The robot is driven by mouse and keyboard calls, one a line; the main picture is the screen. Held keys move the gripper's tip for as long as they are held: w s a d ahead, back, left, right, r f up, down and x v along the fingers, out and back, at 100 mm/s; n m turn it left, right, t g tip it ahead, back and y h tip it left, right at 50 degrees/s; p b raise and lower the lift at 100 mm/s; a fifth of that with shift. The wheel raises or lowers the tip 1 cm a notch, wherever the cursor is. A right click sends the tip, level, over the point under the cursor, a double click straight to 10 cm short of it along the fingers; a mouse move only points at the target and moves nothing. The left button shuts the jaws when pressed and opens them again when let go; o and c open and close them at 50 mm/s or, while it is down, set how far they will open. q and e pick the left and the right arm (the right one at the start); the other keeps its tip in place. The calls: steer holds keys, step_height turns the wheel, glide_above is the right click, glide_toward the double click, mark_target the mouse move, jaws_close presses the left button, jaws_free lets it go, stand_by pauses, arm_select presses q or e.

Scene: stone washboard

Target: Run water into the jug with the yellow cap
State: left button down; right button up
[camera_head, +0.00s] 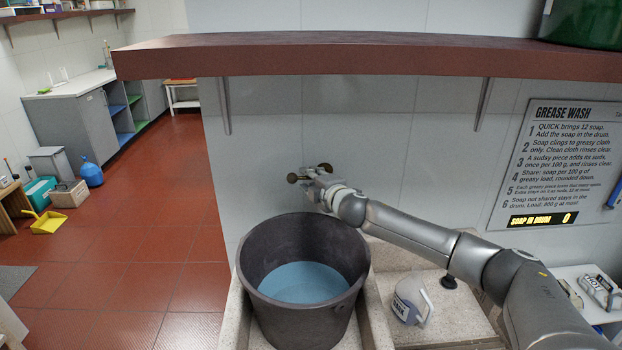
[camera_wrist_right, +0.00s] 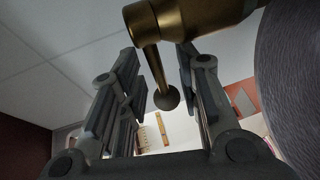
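A brass tap (camera_wrist_right: 190,22) on the wall has a lever (camera_wrist_right: 158,70) ending in a round knob. My right gripper (camera_head: 312,176) is at the tap above the bucket. In the right wrist view, the lever hangs between the spread fingers of my right gripper (camera_wrist_right: 163,88), with gaps on both sides. A white jug (camera_head: 408,302) with a grey handle and dark lettering lies tilted in the stone basin, right of the bucket. I cannot make out a yellow cap on it. My left gripper is not in view.
A dark bucket (camera_head: 262,305) holding blue water (camera_head: 303,282) stands below the tap. A red-brown shelf (camera_head: 400,58) crosses above my right arm. A blue bottle (camera_head: 90,174) and a yellow dustpan (camera_head: 46,223) are on the floor at left. A sign (camera_head: 566,165) hangs at right.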

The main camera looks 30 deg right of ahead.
steer(key=shift+c, duration=0.5)
jaws_close()
